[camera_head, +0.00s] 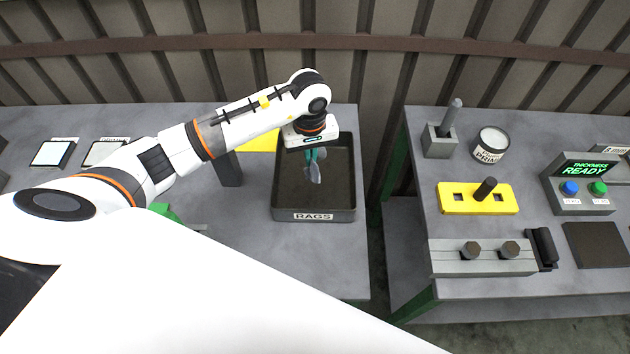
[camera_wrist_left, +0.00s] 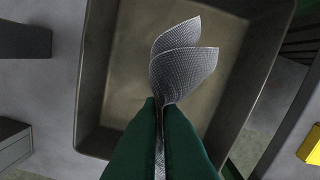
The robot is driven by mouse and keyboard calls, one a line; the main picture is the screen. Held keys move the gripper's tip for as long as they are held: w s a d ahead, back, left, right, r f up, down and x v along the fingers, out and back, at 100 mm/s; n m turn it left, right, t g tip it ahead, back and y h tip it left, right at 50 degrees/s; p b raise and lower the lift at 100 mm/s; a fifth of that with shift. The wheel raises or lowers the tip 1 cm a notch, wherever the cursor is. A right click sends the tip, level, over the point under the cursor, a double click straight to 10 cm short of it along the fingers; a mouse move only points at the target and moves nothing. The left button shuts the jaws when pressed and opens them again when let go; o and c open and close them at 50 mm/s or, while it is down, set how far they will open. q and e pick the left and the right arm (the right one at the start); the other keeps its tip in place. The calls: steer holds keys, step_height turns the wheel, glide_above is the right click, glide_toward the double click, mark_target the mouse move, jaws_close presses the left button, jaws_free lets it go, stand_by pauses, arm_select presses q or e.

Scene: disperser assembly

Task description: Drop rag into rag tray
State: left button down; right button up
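The rag tray (camera_head: 340,214) is a dark open tray labelled RAGS on the left table, and its wall also shows in the left wrist view (camera_wrist_left: 88,90). My left gripper (camera_head: 313,158) is over the tray, pointing down. In the left wrist view its green fingers (camera_wrist_left: 160,110) are shut on the grey woven rag (camera_wrist_left: 185,60). The rag's free end fans out beyond the fingertips, and it also shows in the head view (camera_head: 314,173). The tray floor under it looks empty. My right gripper is not in view.
A dark upright block (camera_head: 229,169) and a yellow item (camera_head: 259,141) stand left of the tray. A gap separates this table from the right table, which holds a yellow fixture (camera_head: 460,200), a labelled can (camera_head: 490,146) and a button box (camera_head: 584,186).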

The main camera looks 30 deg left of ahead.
arm_select(q)
steer(key=shift+f, duration=0.1)
steer(key=c, duration=1.6)
jaws_free()
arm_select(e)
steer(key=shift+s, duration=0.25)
arm_select(q)
steer(key=o, duration=0.7)
steer(key=shift+c, duration=0.2)
steer(key=shift+o, duration=0.4)
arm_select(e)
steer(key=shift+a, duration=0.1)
arm_select(q)
steer(key=o, duration=0.6)
step_height(320, 180, up, 6)
steer(key=p, duration=0.2)
steer(key=shift+f+p, duration=0.25)
steer(key=shift+p, duration=0.1)
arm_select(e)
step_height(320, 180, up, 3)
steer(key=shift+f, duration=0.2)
